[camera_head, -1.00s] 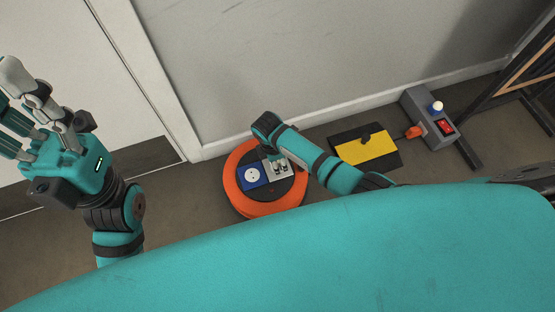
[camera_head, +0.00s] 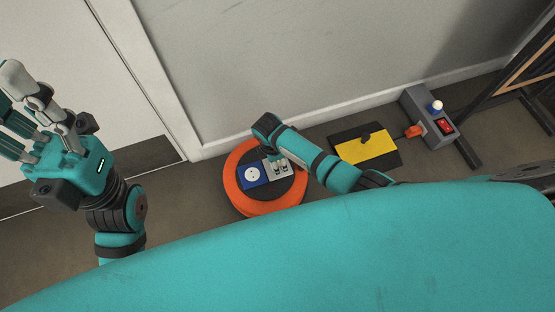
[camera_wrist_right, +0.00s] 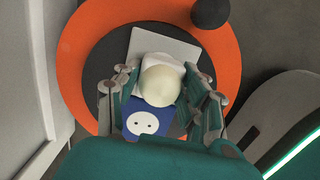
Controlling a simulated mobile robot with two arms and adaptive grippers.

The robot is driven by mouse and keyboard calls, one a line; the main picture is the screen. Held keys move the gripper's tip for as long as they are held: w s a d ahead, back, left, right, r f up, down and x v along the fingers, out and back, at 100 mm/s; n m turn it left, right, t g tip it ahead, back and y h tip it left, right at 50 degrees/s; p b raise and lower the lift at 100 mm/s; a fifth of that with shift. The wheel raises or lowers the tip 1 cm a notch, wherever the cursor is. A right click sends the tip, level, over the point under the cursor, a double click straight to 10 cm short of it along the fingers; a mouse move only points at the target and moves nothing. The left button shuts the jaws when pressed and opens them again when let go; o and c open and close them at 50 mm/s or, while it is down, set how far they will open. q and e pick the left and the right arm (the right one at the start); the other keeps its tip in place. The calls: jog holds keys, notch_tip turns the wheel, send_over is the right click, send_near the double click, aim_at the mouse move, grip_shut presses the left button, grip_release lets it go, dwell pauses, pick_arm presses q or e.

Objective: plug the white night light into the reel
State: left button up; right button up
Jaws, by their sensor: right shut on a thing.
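The white night light (camera_wrist_right: 162,82) shows in the right wrist view as a cream dome with a pale body. My right gripper (camera_wrist_right: 160,88) is shut on it, with fingers on both sides. They are over the orange reel (camera_wrist_right: 238,70), which also shows in the head view (camera_head: 236,192). The reel's black face carries a blue socket (camera_wrist_right: 144,123) and a light grey panel (camera_wrist_right: 180,47). The night light's underside is hidden, so I cannot tell whether it touches the reel. My left gripper (camera_head: 28,115) is raised at the left of the head view, fingers spread and empty.
A yellow and black mat-like panel (camera_head: 367,148) lies right of the reel. Beyond it is a grey power strip (camera_head: 412,98) with an orange plug (camera_head: 415,131), a red switch and a small blue-and-white light (camera_head: 437,107). The wall (camera_head: 225,60) is close behind the reel.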

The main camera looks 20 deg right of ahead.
jog(key=shift+f, duration=0.2)
jog(key=o, duration=1.2)
jog(key=shift+c, duration=0.2)
jog(key=shift+r, duration=0.2)
notch_tip(320, 180, up, 12)
jog(key=a, duration=0.1)
jog(key=shift+a+f, duration=0.25)
